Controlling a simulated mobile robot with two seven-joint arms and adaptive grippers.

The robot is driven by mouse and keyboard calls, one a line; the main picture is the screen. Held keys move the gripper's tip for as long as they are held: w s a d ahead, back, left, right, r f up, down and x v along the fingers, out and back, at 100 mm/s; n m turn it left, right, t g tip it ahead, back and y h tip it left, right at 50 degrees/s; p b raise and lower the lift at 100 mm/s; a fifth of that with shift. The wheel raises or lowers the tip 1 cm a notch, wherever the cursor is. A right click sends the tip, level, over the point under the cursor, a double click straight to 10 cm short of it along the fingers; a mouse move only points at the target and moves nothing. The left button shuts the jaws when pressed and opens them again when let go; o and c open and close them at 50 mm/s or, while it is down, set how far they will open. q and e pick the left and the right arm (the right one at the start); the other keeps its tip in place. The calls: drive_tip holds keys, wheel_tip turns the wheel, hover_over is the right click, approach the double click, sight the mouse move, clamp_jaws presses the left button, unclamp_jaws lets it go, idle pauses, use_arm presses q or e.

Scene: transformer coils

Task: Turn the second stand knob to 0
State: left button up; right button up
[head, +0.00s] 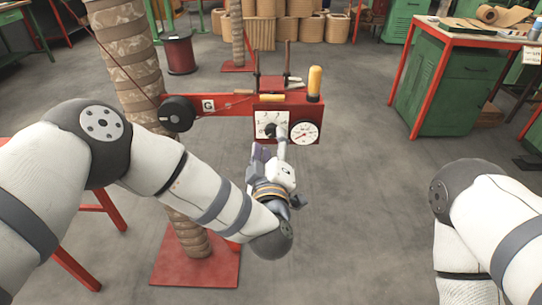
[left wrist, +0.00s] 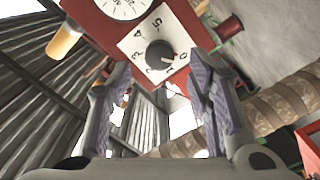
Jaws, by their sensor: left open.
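The red stand head has a white dial plate (head: 262,119) with a dark round knob (head: 270,130). In the left wrist view the knob (left wrist: 160,54) sits on the numbered plate (left wrist: 134,43). A small reddish mark at the knob's lower right edge lies close to the 0 and 1; which it points at exactly is unclear. My left gripper (head: 270,149) is open just below and in front of the plate. In the left wrist view its purple-padded fingers (left wrist: 159,72) are apart, with the knob beyond the tips and nothing visible between them. My right gripper is out of view.
A black wheel (head: 178,113) and a wrapped column (head: 130,60) are left. A green cabinet (head: 455,95) stands right; the floor (head: 365,150) between is clear.

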use_arm(q)
drive_tip(key=s, duration=0.8)
drive_tip(key=shift+f, duration=0.1)
drive_tip(key=s+a+f+m+g+h+p, duration=0.1)
drive_tip(key=s+a+f+m+g+h, duration=0.15)
drive_tip(key=s+f+m+g, duration=0.4)
drive_tip(key=s+a+f+m+g+h+p, duration=0.1)
drive_tip(key=s+a+f+g, duration=0.25)
drive_tip(key=s+f, duration=0.6)
drive_tip(key=s+a+f+g+y, duration=0.1)
drive_tip(key=s+a+g, duration=0.2)
drive_tip(key=s, duration=0.6)
drive_tip(key=s+a+f+m+g+y+p, duration=0.1)
drive_tip(key=s+a+g, duration=0.3)
drive_tip(key=s+a, duration=0.3)
drive_tip(key=s+a+f+m+g+y, duration=0.1)
drive_tip(key=s+a+g, duration=0.2)
drive_tip(key=s+a, duration=0.3)
drive_tip(key=s, duration=0.5)
drive_tip(key=shift+f+g, duration=0.15)
drive_tip(key=shift+g, duration=0.15)
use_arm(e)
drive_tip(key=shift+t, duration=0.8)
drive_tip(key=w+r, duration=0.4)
use_arm(q)
drive_tip(key=shift+w+a+y, duration=0.1)
drive_tip(key=shift+y, duration=0.15)
